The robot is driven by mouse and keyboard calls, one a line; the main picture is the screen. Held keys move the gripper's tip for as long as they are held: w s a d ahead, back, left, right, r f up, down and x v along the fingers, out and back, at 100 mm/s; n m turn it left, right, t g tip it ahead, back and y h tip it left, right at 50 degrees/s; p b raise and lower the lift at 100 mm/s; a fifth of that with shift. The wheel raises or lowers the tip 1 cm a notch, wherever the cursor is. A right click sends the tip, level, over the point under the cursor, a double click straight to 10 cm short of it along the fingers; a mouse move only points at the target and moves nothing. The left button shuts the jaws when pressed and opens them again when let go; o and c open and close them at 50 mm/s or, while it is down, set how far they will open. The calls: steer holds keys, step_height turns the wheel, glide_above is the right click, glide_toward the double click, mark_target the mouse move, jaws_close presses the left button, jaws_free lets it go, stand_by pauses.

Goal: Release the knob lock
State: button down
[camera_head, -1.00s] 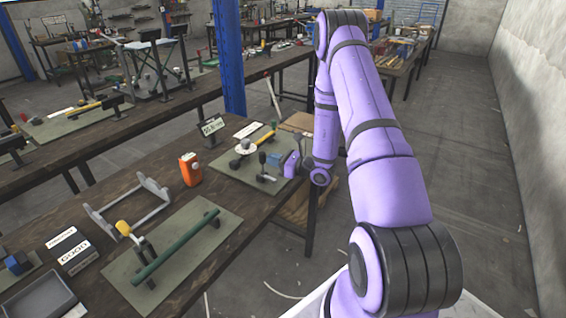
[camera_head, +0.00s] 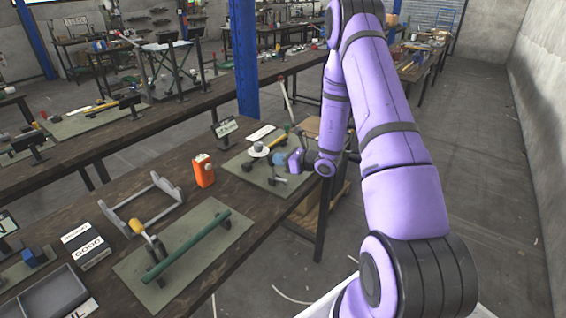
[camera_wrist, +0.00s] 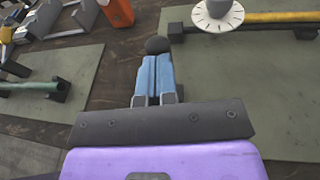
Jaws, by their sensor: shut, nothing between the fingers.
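A white dial with tick marks (camera_wrist: 217,15) stands on a green mat (camera_wrist: 230,75) in the wrist view, beside a yellow bar (camera_wrist: 285,17). A dark round knob (camera_wrist: 157,45) is just past my fingertips, close to or touching them; I cannot tell which. A small dark block (camera_wrist: 176,32) is to its right. My gripper (camera_wrist: 155,60) has its two blue fingers together with nothing between them. In the head view, the dial (camera_head: 259,150) and mat (camera_head: 245,175) are left of my wrist, which partly hides that station.
An orange object (camera_head: 203,170) stands on the wooden bench left of the mat. Nearer are a grey metal frame (camera_head: 150,203) and a green bar (camera_head: 187,247) on another mat. A sign (camera_head: 225,128) stands behind the station. The floor right of the bench is open.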

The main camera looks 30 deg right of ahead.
steer(key=w+g, duration=0.1)
steer(key=w+a+g+h, duration=0.1)
steer(key=w+g, duration=0.1)
steer(key=shift+r, duration=0.15)
steer(key=shift+w+a+f+m+g+h, duration=0.15)
steer(key=shift+w+a+f+g+h, duration=0.2)
steer(key=shift+w+g, duration=0.4)
steer(key=shift+w+a+f+m+g+h, duration=0.1)
steer(key=shift+w+f+g+h, duration=0.2)
steer(key=shift+w+g+h, duration=0.45)
steer(key=shift+w+a+f+m+g+h, duration=0.15)
steer(key=shift+w+a+f+g+h, duration=0.2)
steer(key=shift+g, duration=0.65)
steer(key=shift+w+a+f, duration=0.15)
steer(key=shift+w+f, duration=0.4)
steer(key=shift+w, duration=0.1)
steer(key=shift+f, duration=0.1)
steer(key=shift+w+a, duration=0.1)
steer(key=shift+a, duration=0.05)
steer(key=shift+r, duration=0.3)
steer(key=w+r+v, duration=0.1)
steer(key=w+v, duration=0.1)
steer(key=v, duration=1.1)
steer(key=shift+r, duration=0.3)
